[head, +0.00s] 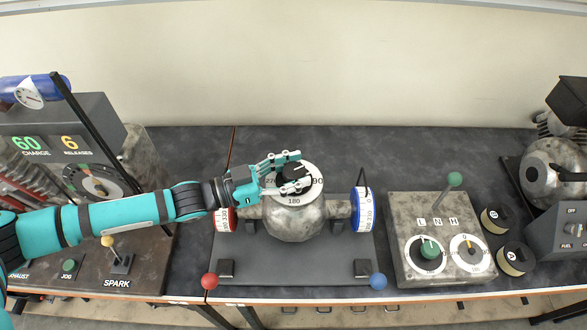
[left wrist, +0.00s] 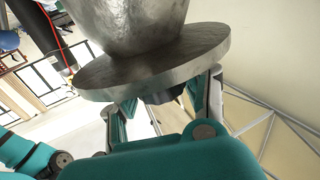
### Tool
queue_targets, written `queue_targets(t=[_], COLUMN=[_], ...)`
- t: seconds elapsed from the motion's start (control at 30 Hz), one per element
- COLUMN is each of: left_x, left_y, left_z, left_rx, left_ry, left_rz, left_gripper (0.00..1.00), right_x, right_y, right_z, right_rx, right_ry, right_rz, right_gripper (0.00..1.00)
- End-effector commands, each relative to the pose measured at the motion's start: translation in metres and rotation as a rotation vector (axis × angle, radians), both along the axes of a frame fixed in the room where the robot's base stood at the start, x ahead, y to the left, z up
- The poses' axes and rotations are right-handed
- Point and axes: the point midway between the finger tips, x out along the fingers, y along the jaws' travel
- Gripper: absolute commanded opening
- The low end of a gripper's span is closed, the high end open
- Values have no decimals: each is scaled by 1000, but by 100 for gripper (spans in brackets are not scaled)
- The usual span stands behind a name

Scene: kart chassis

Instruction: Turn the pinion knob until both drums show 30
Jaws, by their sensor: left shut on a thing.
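The pinion knob (head: 293,172) is black and sits on a white dial (head: 308,196) marked with numbers such as 90 and 180, on top of the grey metal housing (head: 294,224). My left gripper (head: 291,173) is shut on the knob. The left wrist view shows the dial's metal disc (left wrist: 155,62) close up with my left fingers (left wrist: 160,108) at either side of the knob. The red-rimmed drum (head: 225,219) is at the housing's left, partly behind my gripper. The blue drum (head: 363,210) is at its right. Their readings are too small to tell surely. My right gripper is not in view.
A gear box with a green-knobbed lever (head: 455,179) stands to the right. A charge panel (head: 60,140) is at the left.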

Motion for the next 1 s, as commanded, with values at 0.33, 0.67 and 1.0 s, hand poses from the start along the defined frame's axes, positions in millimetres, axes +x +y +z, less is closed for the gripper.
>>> queue_targets(t=[0.33, 0.67, 1.0], left_x=[0, 0, -2], left_y=[0, 0, 9], left_z=[1, 1, 0], left_rx=[-1, -1, 2], left_ry=[-1, -1, 0], left_rz=[26, 26, 28], left_gripper=[11, 69, 69], right_x=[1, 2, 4], right_y=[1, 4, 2], right_z=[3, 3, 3], right_rx=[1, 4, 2], right_ry=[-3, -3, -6], right_rz=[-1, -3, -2], right_gripper=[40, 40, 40])
